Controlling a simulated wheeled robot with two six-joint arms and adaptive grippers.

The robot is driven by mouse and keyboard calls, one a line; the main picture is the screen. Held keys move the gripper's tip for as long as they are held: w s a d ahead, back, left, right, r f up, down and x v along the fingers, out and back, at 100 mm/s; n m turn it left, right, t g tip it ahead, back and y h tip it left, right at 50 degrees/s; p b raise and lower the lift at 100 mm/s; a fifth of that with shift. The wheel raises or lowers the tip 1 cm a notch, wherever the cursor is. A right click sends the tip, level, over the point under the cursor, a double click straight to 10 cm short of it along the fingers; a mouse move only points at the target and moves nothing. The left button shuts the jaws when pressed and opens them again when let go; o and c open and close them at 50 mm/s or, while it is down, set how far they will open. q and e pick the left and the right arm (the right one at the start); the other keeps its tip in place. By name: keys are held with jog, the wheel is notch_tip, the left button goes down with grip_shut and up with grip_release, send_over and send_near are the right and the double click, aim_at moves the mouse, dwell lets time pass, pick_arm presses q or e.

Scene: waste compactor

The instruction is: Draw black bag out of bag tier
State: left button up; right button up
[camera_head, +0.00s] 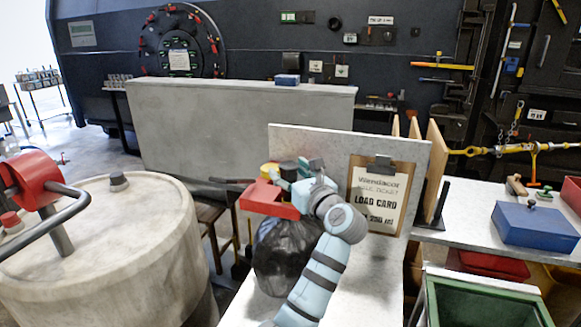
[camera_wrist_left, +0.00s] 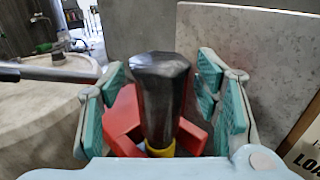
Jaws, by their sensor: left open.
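My left gripper (camera_head: 299,171) is over the tier. In the left wrist view my left gripper (camera_wrist_left: 161,88) is open, its teal fingers on both sides of the neck with gaps between. My right gripper is not in view.
An upright panel with a load card clipboard (camera_head: 378,195) stands right behind my left arm. A round concrete tank (camera_head: 110,240) with a red-ended handle is at the left. A blue box (camera_head: 535,228) and a green bin (camera_head: 480,305) are at the right.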

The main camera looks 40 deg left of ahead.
pick_arm(q)
jog(key=shift+w+a, duration=0.1)
jog(key=shift+a, duration=0.4)
jog(key=shift+d+r, duration=0.1)
jog(key=shift+r, duration=0.05)
jog(key=shift+d, duration=0.1)
jog(key=shift+c, duration=1)
grip_shut()
